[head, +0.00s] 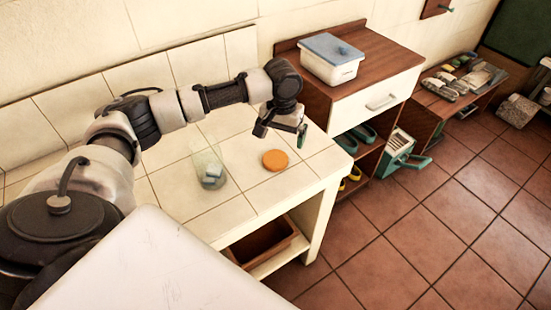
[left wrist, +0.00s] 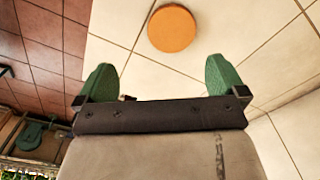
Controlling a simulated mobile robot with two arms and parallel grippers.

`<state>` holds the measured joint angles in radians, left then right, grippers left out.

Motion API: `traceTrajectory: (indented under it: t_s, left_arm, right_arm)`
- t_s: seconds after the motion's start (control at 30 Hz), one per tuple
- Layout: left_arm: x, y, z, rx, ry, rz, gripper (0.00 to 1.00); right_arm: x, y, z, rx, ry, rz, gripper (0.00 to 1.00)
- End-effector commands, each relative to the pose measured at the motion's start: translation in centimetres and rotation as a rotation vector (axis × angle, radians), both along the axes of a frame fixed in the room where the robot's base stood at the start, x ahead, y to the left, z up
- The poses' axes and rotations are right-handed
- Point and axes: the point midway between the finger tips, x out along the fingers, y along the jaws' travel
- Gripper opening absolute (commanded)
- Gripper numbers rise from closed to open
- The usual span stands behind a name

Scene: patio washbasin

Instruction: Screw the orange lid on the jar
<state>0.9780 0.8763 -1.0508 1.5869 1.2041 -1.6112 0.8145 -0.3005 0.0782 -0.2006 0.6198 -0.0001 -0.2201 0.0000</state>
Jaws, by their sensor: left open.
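The orange lid (head: 275,160) lies flat on the cream tiled counter (head: 255,197), near its right end. A clear glass jar (head: 209,166) with pale blue-grey pieces low inside stands on the counter to the left of the lid. My left gripper (head: 288,128) is open and empty above the counter, behind and slightly right of the lid in the head view. In the left wrist view the gripper's two green fingertips (left wrist: 160,75) are spread wide, and the lid (left wrist: 173,28) lies beyond them, apart from both. The jar is out of the left wrist view. My right gripper is not in view.
A wooden cabinet (head: 380,48) with a white drawer stands right of the counter, with a blue-lidded white box (head: 331,60) on top. Footwear sits on its shelves. A brown bin (head: 262,243) is under the counter. The counter around the lid is clear.

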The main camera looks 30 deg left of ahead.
Motion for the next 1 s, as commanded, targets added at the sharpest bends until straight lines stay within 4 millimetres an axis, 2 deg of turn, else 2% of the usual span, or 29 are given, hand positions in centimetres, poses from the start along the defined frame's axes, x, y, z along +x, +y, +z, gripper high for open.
traceTrajectory:
  t_s: [0.03,0.17,0.5,0.57,0.83,1.0]
  left_arm:
    - [0.3,0.8,0.6,0.003,0.001,0.03,1.0]
    - [0.6,1.7,1.3,0.002,0.006,0.067,1.0]
    - [0.6,1.7,1.2,0.001,0.007,0.072,1.0]
    - [0.6,1.7,0.8,0.002,0.008,0.072,1.0]
    - [0.6,1.7,-3.2,0.002,0.008,0.072,1.0]
    - [0.6,1.7,-4.3,0.002,0.005,0.071,1.0]
  right_arm:
    - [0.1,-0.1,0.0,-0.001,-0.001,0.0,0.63]
    - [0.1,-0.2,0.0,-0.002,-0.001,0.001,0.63]
    - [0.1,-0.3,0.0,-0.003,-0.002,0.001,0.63]
    - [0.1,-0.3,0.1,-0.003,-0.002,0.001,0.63]
    - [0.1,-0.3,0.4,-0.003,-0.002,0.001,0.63]
    - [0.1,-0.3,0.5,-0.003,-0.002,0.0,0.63]
